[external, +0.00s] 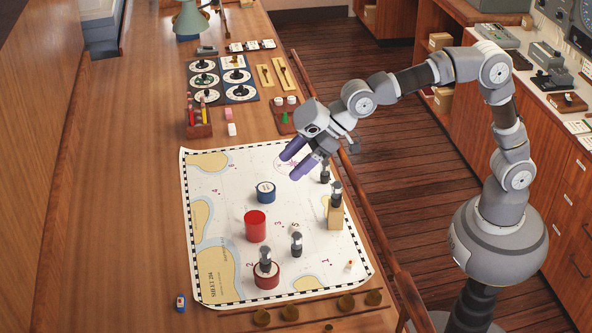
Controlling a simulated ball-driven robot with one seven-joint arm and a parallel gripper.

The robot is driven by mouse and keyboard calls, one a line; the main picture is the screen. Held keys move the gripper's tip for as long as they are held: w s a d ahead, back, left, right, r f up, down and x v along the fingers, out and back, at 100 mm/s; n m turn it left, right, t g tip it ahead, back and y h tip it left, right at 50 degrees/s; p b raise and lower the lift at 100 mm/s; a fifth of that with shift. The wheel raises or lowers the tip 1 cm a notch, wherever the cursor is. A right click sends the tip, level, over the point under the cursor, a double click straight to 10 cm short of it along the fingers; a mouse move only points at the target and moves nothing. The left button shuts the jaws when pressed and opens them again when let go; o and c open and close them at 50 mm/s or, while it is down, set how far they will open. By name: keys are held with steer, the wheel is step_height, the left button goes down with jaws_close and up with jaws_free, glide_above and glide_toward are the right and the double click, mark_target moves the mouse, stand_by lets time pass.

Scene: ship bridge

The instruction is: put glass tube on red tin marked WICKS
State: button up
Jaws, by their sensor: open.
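My gripper (293,163), with purple fingers, is open and empty above the far right part of the chart (220,285). Several small upright pieces with dark and clear glassy parts stand there: one (325,171) just right of my fingers, one (336,194) on a wooden block (335,216), one (297,244) on the chart, and one (265,260) on a dark red tin (267,281). I cannot tell which is the glass tube. A brighter red cylinder (255,227) stands behind the dark red tin. No WICKS marking is readable.
A blue tin (265,193) stands mid-chart. Behind the chart are a pen rack (199,130), a tray with small pieces (283,123) and round dials (205,80). A wooden rail (385,250) edges the table on the right. The left tabletop is mostly clear.

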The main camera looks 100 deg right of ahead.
steer(key=s+r+t, duration=0.2)
steer(key=s+r, duration=0.5)
steer(key=r, duration=0.4)
steer(key=s+r+m+t, duration=0.1)
steer(key=s+r+t, duration=0.1)
steer(key=s+r, duration=0.6)
steer(key=s+r+t, duration=0.2)
steer(key=s+r, duration=0.5)
steer(key=r, duration=0.7)
steer(key=shift+s+d+r+m+h, duration=0.2)
steer(key=shift+d+m+h, duration=0.1)
steer(key=shift+d, duration=0.1)
